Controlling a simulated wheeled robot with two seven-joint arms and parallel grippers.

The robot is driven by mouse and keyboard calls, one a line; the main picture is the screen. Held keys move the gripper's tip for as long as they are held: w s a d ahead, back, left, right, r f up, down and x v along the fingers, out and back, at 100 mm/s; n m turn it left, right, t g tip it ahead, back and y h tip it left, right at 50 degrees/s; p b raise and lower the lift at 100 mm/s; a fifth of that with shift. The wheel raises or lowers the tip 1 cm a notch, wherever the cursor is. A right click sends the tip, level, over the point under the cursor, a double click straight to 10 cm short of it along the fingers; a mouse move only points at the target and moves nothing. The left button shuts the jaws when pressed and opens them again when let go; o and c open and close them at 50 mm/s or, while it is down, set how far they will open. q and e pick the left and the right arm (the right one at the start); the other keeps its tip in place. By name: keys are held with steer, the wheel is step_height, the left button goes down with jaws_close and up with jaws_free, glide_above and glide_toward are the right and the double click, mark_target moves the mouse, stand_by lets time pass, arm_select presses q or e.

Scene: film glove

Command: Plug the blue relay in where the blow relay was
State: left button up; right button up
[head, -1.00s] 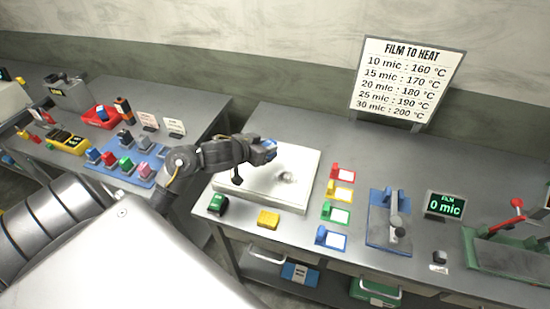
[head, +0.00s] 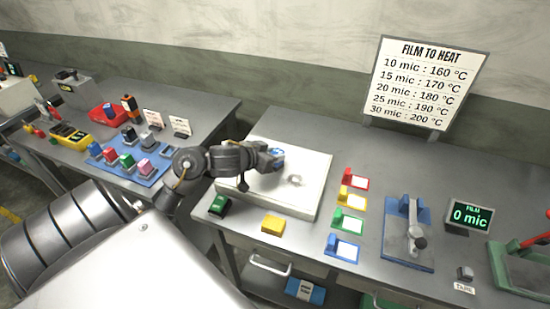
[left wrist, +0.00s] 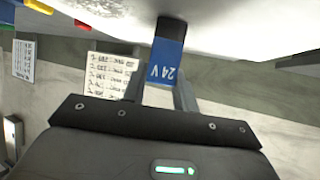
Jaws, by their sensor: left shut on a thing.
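My left gripper (head: 272,160) is shut on the blue relay (head: 278,152), and only a bit of the relay shows in the head view. In the left wrist view the relay (left wrist: 168,58) has a blue face marked "24 V" and a dark end toward a white surface. The gripper is over the white panel (head: 262,197), up and left of a small round feature (head: 295,181) on it. I cannot tell whether the relay touches the panel. No empty relay slot can be made out. My right gripper is not in view.
A blue tray (head: 133,176) with several coloured blocks stands on the left table, near a red bin (head: 103,118) and a yellow meter (head: 70,136). Coloured cards and a lever device (head: 408,240) stand right.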

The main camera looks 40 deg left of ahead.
arm_select(q)
steer(key=shift+f, duration=0.2)
steer(key=o, duration=1)
steer(key=shift+r, duration=0.1)
steer(key=shift+r, duration=0.15)
steer(key=shift+s+r, duration=0.2)
steer(key=shift+s, duration=0.05)
steer(key=shift+p+v, duration=1.5)
steer(key=shift+v, duration=4.25)
